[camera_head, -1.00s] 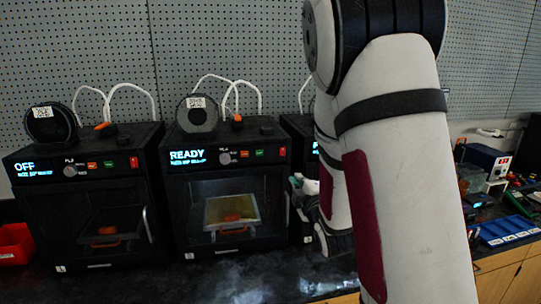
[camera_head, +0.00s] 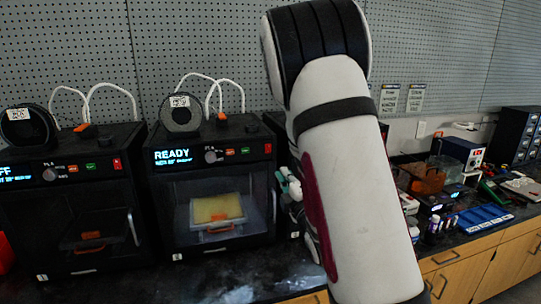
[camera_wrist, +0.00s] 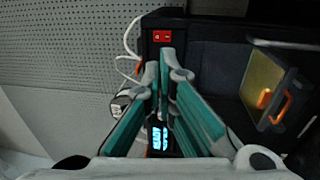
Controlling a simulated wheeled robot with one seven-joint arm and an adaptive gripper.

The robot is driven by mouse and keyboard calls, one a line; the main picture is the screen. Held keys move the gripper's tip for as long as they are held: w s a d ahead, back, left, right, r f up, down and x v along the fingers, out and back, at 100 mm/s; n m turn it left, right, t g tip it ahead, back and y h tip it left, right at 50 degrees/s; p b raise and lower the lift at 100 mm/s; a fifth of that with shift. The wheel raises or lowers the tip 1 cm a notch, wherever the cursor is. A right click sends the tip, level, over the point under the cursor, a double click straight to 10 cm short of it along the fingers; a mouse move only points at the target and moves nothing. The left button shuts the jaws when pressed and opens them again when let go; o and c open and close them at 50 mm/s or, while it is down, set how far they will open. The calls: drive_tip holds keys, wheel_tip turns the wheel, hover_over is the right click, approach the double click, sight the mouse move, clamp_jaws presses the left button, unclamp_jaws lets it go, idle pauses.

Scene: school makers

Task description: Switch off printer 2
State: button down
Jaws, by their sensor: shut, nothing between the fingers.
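The middle printer (camera_head: 163,195) is black, with a lit screen (camera_head: 172,155) reading READY and a red switch (camera_head: 268,148) at its panel's right end. Its window shows a yellow plate (camera_head: 217,207) with an orange grip. The number labels are too small to read surely. My gripper (camera_head: 288,185) is partly hidden by my arm, at the right of this printer. In the wrist view my gripper (camera_wrist: 168,62) has teal fingers, shut and empty. Their tips appear just below a red switch (camera_wrist: 161,36), contact unclear. A yellow plate (camera_wrist: 265,80) suggests the same printer.
A left printer (camera_head: 68,210) has a screen ending in "FF", cut by the picture edge. Another printer at the right is mostly hidden by my arm. White tubes (camera_head: 197,77) rise behind the printers. A blue tray (camera_head: 480,219) and tools lie on the right counter.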

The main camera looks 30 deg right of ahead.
sight(269, 148)
drive_tip(key=shift+b+x, duration=1.1)
drive_tip(key=shift+b, duration=1.45)
drive_tip(key=b+x, duration=0.2)
drive_tip(key=x, duration=0.9)
drive_tip(key=shift+w, duration=0.1)
